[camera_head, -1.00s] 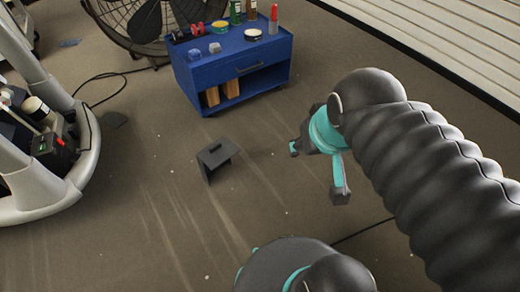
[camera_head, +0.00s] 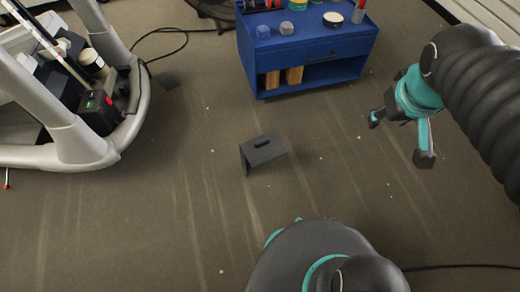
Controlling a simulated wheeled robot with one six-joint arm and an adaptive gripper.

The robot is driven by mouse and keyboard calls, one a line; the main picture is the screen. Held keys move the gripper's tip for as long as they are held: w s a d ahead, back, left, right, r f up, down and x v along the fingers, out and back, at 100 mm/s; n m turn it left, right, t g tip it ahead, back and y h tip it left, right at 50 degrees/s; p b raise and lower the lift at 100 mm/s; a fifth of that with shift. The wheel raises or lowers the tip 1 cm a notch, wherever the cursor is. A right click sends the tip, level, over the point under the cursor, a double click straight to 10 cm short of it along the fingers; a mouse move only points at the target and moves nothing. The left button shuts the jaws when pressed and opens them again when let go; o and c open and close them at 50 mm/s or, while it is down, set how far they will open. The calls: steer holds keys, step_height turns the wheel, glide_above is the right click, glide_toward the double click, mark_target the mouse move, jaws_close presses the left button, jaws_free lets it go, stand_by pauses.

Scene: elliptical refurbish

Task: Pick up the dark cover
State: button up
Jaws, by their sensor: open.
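My gripper (camera_head: 398,138) has teal and dark fingers and is open and empty. It hangs to the right of the cover in the picture, well apart from it.
A blue cart (camera_head: 308,52) with jars and small items on top stands behind the cover. A grey-white machine frame (camera_head: 85,135) holding tools stands at the left. A black cable (camera_head: 165,42) lies on the floor behind. Floor around the cover is clear.

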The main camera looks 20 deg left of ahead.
steer(key=w+a+f+n+g, duration=0.1)
steer(key=w+a+f+n, duration=0.5)
steer(key=w+a+n, duration=0.3)
steer(key=n+h+p, duration=0.2)
steer(key=n+h, duration=0.1)
steer(key=n, duration=1.1)
glide_above(260, 142)
steer(key=s+a, duration=0.1)
steer(key=a, duration=0.1)
steer(key=shift+g, duration=0.3)
step_height(260, 142, down, 32)
steer(key=shift+s+f, duration=0.1)
steer(key=shift+s, duration=0.05)
steer(key=shift+x, duration=2.95)
steer(key=shift+s, duration=0.2)
jaws_close()
